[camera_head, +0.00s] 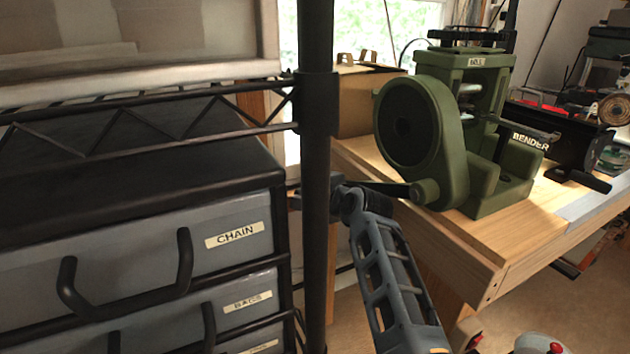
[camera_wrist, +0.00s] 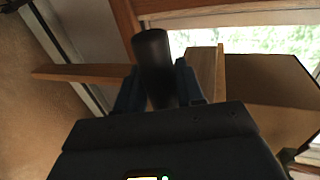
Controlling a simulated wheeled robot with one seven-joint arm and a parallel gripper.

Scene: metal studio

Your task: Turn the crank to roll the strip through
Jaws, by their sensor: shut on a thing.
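A green rolling mill (camera_head: 485,110) with a round gear housing stands on the wooden bench. Its dark crank arm (camera_head: 390,188) points left from a green hub (camera_head: 425,191) low on the housing. In the wrist view a dark round crank handle (camera_wrist: 151,48) stands between the two fingers. My gripper (camera_wrist: 157,92) is shut on this handle. In the head view my gripper (camera_head: 350,200) is at the left end of the crank arm, partly behind a black pole. The handle is hidden there. I cannot make out the strip for certain between the rollers.
The black shelf pole (camera_head: 317,180) stands in front of my gripper. Drawers (camera_head: 140,270) labelled CHAIN and BAGS fill the left. A cardboard box (camera_head: 365,95) sits behind the mill, and a black bender (camera_head: 560,145) to its right. The bench front (camera_head: 430,225) is bare.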

